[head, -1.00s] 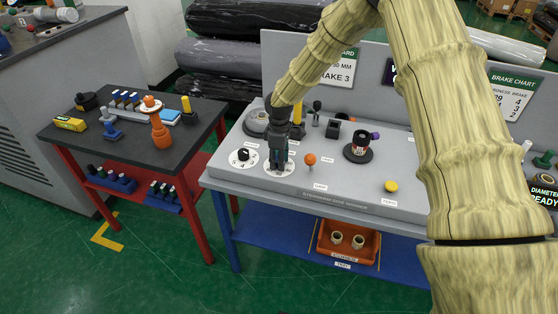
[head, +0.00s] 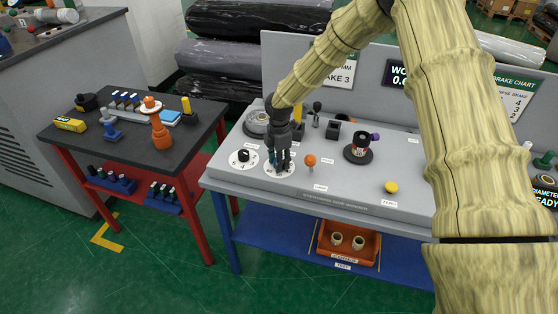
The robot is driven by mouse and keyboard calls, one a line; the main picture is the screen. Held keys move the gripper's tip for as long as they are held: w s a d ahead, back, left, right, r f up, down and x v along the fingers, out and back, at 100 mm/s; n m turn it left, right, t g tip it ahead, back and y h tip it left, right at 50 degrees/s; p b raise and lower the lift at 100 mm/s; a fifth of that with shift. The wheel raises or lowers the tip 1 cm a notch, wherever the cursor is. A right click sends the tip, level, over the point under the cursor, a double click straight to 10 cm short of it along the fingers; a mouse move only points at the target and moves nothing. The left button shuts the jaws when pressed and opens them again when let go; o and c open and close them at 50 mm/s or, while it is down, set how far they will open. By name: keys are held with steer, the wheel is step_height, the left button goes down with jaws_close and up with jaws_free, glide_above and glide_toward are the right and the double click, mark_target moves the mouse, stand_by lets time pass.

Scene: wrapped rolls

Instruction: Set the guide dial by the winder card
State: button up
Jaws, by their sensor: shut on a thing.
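Two white dials with dark marks are set in the left part of the grey winder bench. The left dial (head: 243,164) has a black knob and is uncovered. My gripper (head: 279,166) points down over the right dial (head: 291,169), its fingers shut on that dial's knob, which they mostly hide. I cannot read which dial is the guide dial. A white card on the back panel (head: 338,72), partly behind my arm, shows "MM" and "BRAKE 3". A dark display (head: 397,75) beside it is partly covered by my arm.
An orange ball-topped lever (head: 310,160) stands close right of my gripper. Upright parts stand behind my gripper. A dark side table (head: 85,148) with tools is left.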

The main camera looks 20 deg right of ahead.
stand_by(0.4)
steer(key=o, duration=1)
steer(key=shift+o, duration=0.2)
steer(key=shift+r, duration=0.1)
step_height(320, 180, up, 12)
